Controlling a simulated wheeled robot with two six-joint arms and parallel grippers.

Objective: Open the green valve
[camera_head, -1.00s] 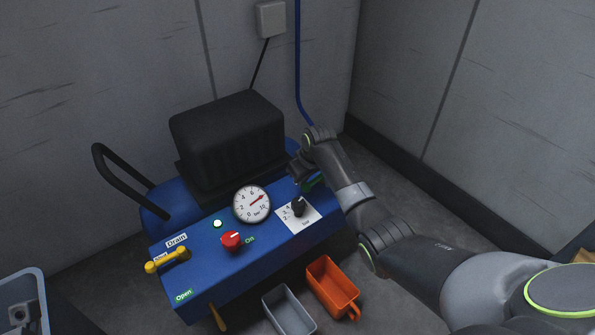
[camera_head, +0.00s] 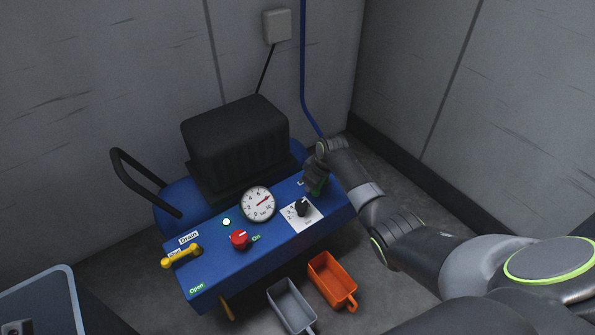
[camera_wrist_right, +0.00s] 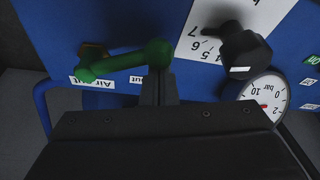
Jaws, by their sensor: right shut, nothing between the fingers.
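The green valve (camera_wrist_right: 120,63) is a lever with a round knob at one end, on the blue machine by the "Air out" label in the right wrist view. In the head view, only a bit of the green valve (camera_head: 319,188) shows under my right gripper (camera_head: 313,182). In the wrist view, my right gripper (camera_wrist_right: 160,80) is shut and empty, its fingertips right at the knobbed end of the lever. I cannot tell whether they touch it. My left gripper is out of view.
The blue machine (camera_head: 235,273) carries a gauge (camera_head: 258,203), a black dial (camera_head: 302,207), a red knob (camera_head: 239,239) and a yellow lever (camera_head: 181,256). An orange bin (camera_head: 331,279) and a grey bin (camera_head: 291,305) stand in front. A wall is close behind.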

